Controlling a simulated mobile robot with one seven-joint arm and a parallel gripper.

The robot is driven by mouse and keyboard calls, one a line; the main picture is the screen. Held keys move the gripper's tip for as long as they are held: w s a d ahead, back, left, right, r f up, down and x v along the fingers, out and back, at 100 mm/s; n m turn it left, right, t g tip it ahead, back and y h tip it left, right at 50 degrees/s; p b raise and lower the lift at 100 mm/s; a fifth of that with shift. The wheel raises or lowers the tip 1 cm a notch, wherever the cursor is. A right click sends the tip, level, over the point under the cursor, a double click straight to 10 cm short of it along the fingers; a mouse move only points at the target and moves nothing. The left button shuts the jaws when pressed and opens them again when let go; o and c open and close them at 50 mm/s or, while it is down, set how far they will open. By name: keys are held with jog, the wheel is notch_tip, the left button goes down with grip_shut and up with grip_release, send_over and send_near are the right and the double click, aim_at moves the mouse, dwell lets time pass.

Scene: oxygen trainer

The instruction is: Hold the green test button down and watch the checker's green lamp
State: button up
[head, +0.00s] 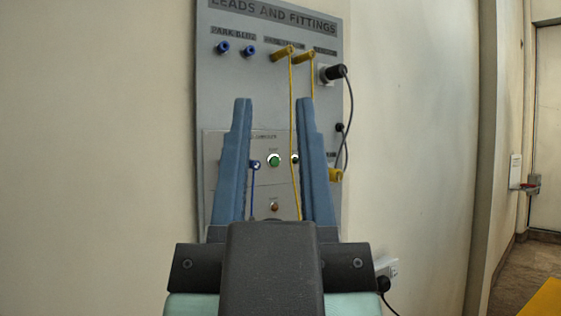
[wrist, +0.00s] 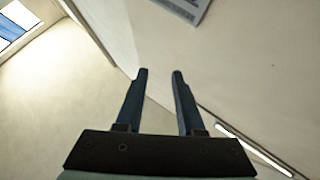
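The green test button (head: 274,160) sits in a pale ring on the checker plate (head: 211,165), which is on the grey wall board. In the head view it appears between the two blue fingers of my gripper (head: 273,101). The fingers are apart with nothing between them; contact with the button cannot be seen. The wrist view also shows my gripper (wrist: 160,72) open and empty. A small dark round fitting with a pale rim (head: 295,158) is partly hidden by the right finger. A brown round part (head: 275,207) is lower down. I cannot tell which part is the green lamp.
The board (head: 225,95) carries blue plugs (head: 235,48), yellow plugs with leads (head: 292,54) and a black plug with a cable (head: 335,73). A blue lead and a yellow lead hang across the plate beside the button. A wall socket (head: 388,267) is low right.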

grip_shut()
dwell(1.4)
